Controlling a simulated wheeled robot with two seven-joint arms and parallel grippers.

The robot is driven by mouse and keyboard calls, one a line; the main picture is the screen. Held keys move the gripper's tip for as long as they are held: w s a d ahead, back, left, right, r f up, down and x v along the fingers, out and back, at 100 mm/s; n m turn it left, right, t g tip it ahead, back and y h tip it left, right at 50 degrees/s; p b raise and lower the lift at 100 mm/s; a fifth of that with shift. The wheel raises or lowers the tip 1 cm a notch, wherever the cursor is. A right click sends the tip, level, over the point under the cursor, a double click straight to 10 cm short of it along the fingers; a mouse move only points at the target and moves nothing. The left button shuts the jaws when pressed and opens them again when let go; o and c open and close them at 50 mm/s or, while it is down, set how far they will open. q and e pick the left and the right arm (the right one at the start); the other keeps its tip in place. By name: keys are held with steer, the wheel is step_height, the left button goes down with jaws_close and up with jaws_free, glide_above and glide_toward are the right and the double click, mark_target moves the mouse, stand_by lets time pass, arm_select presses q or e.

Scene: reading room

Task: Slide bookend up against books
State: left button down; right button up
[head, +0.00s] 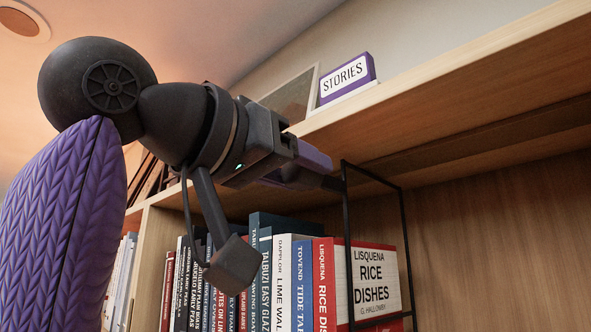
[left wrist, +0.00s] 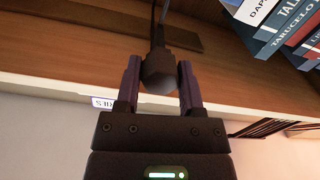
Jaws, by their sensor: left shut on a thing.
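The bookend (head: 408,260) is a thin black wire frame standing upright at the right end of the book row. My left gripper (head: 322,180), with purple fingers, reaches in from the left above the books. In the left wrist view its fingers are shut on a dark rounded knob (left wrist: 158,72) of the bookend. The books (head: 285,285) stand upright in a row; the red and white Rice Dishes book (head: 376,282) is the last one. Its cover shows through the frame. I cannot tell whether frame and cover touch. The frame's base is out of view. My right gripper is not in view.
The upper shelf board (head: 470,95) runs close above my left gripper. A purple and white STORIES sign (head: 345,78) stands on it, with a framed panel (head: 290,100) behind. The compartment right of the bookend is free against the wooden back panel (head: 500,230).

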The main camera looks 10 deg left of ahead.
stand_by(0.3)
arm_select(q)
steer(key=c, duration=0.5)
jaws_free()
steer(key=shift+o, duration=1.4)
steer(key=shift+s, duration=0.2)
steer(key=shift+s+a+f+b, duration=0.1)
steer(key=shift+s+a+b, duration=0.15)
steer(key=shift+b, duration=0.1)
steer(key=b+v, duration=0.3)
steer(key=v, duration=0.6)
